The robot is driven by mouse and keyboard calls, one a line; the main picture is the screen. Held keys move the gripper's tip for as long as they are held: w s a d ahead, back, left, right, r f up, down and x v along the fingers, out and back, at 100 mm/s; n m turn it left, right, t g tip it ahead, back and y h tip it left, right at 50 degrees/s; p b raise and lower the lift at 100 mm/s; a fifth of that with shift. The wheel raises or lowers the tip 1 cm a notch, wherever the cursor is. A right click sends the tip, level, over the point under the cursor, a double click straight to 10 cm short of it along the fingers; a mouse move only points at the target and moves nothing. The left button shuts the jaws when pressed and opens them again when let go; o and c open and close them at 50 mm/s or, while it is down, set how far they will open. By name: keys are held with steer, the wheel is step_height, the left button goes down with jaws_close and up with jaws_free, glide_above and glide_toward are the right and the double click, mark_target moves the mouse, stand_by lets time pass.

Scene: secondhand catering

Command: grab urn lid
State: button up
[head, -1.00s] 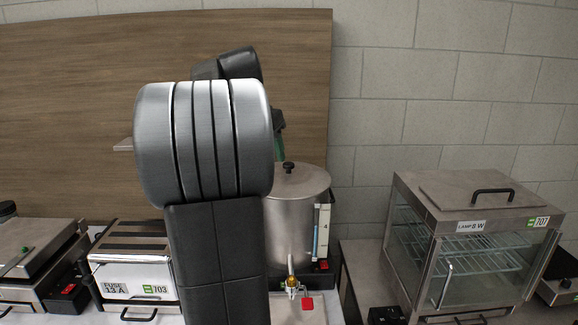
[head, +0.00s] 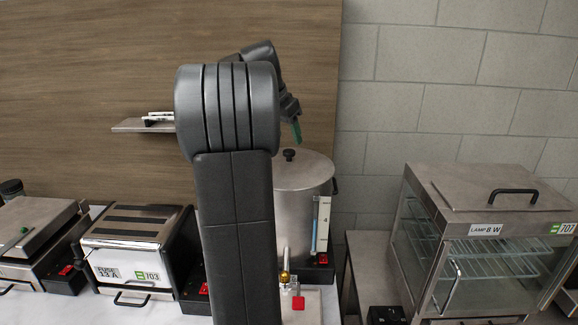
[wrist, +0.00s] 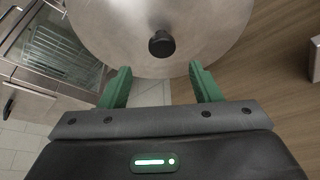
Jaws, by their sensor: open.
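The urn (head: 296,215) is a tall steel cylinder with a level gauge on its right side and a tap low at the front. Its lid (head: 309,168) is a round steel disc with a black knob (head: 289,155), seated on top. In the wrist view the lid (wrist: 110,30) fills the upper middle, with its knob (wrist: 161,43) near the centre. My gripper (wrist: 160,80) is open and empty; its two green fingers point toward the lid, apart from the knob. In the head view my gripper (head: 297,131) shows one green finger just above the knob. My arm hides the urn's left side.
A glass display warmer (head: 480,240) stands right of the urn, on its own side of a gap. A toaster (head: 130,250) and a grill (head: 35,235) stand to the left. A small wall shelf (head: 143,125) holds white items behind my arm. The wall (head: 450,90) above the warmer is clear.

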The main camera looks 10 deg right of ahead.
mark_target(289, 150)
steer(key=x, duration=0.1)
steer(key=p+x, duration=0.1)
steer(key=x, duration=0.3)
steer(key=shift+s+a+f, duration=0.1)
steer(key=shift+a+f, duration=0.1)
steer(key=shift+a, duration=0.15)
jaws_close()
